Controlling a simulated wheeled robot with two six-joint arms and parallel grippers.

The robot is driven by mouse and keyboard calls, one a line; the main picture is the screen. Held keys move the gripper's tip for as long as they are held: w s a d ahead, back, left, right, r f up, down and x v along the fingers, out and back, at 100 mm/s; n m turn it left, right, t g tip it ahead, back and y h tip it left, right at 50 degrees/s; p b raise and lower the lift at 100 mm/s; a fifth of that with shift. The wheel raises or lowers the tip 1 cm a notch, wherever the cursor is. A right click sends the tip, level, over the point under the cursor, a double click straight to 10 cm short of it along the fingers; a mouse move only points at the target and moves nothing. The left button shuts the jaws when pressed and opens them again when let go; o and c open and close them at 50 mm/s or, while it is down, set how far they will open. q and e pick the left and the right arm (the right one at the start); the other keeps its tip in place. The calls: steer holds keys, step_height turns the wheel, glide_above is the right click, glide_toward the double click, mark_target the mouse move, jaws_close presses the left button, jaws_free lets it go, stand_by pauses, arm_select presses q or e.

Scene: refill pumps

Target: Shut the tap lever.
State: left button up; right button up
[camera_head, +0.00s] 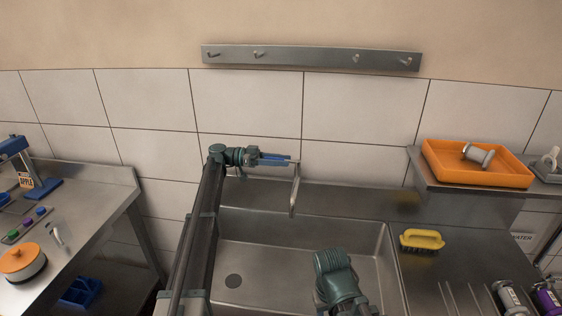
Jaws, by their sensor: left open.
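The tap's thin metal spout (294,190) stands at the back edge of the sink (310,218) and hangs down over the basin. My left gripper (287,160) reaches in from the left at the back of the sink, with its blue fingers pointing right. Its fingertips are right beside the top of the tap, and I cannot tell if they touch it. The gripper is open, though the gap between the fingers is hard to see. The tap lever cannot be made out apart from the gripper. My right arm shows at the sink's front, but its gripper does not show.
A yellow brush (422,239) lies on the counter right of the sink. An orange tray (477,164) with a metal part stands on a raised shelf. Two pump bottles stand at the lower right. A steel bench (100,205) is at left. The basin is empty.

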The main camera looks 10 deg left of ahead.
arm_select(q)
steer(key=a, duration=1.3)
steer(key=shift+a, duration=0.4)
steer(key=s+d+f+n+y, duration=0.8)
steer(key=s+d+f, duration=0.6)
steer(key=s, duration=0.3)
steer(key=s+a+f+n+y, duration=0.1)
steer(key=s+f+n+y, duration=0.1)
steer(key=s, duration=0.4)
steer(key=s+a+f+n+y, duration=0.2)
steer(key=s+f+n+y, duration=0.1)
steer(key=s, duration=0.3)
steer(key=s+a+f+n+y, duration=0.1)
steer(key=s+f+n+y, duration=0.1)
steer(key=s+y, duration=0.3)
steer(key=shift+s+a+f+n+t, duration=0.1)
steer(key=shift+s+f+n+t, duration=0.15)
steer(key=shift+s, duration=0.2)
steer(key=shift+s+a+f+n+t, duration=0.1)
steer(key=shift+s+f+n+t, duration=0.1)
steer(key=shift+s, duration=0.25)
steer(key=s+d+m+g+y, duration=0.1)
steer(key=s+d+m, duration=0.3)
steer(key=d, duration=0.7)
steer(key=shift+s, duration=0.25)
